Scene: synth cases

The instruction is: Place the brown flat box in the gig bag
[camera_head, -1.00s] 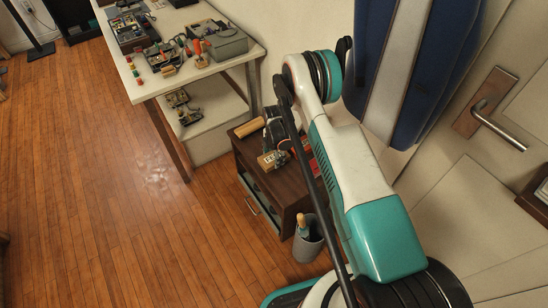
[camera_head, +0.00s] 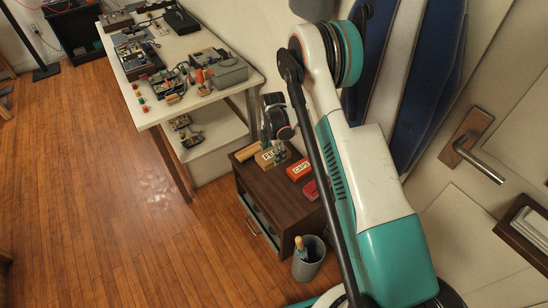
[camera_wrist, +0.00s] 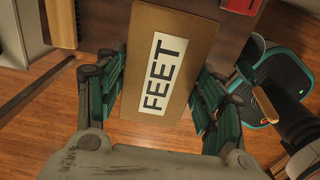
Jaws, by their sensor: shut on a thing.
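The brown flat box (camera_head: 266,158), with a white label reading FEET, is at the dark wooden cabinet's top. In the wrist view the brown flat box (camera_wrist: 180,30) fills the space between my fingers. My gripper (camera_head: 276,148) points down and is shut on the box, with a green finger on each side of it (camera_wrist: 160,100). Whether the box touches the cabinet top or is just above it, I cannot tell. A long blue padded thing (camera_head: 428,70) stands against the wall behind my arm; I cannot tell if it is the gig bag, and no opening shows.
A grey cup (camera_head: 308,265) with a handled tool stands in front. A white table (camera_head: 185,75) with several devices is behind left.

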